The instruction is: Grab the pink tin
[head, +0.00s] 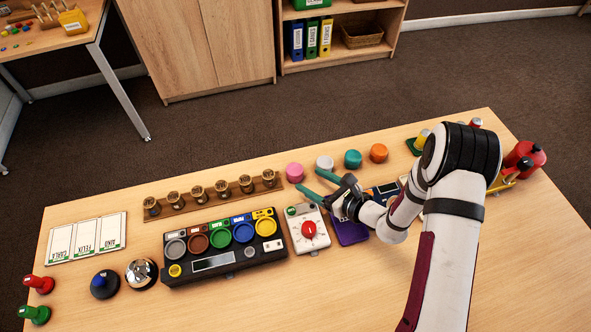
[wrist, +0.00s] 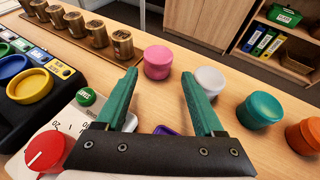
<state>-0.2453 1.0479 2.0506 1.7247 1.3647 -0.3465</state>
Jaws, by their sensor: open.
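The pink tin (head: 295,172) is a short round tin with a lid, standing upright on the table at the left end of a row of tins. In the wrist view the pink tin (wrist: 158,62) stands just beyond my fingertips, roughly between them. My gripper (head: 306,180) has two green fingers spread apart with nothing between them. In the wrist view the open gripper (wrist: 161,72) points at the pink tin. The tin appears apart from both fingers.
A white tin (wrist: 209,82), a teal tin (wrist: 260,110) and an orange tin (head: 378,153) stand to the right of the pink one. A wooden rack (head: 213,193) of brown cylinders lies to its left. A red-knob dial box (head: 306,228) and a black tray of coloured cups (head: 222,248) sit nearer.

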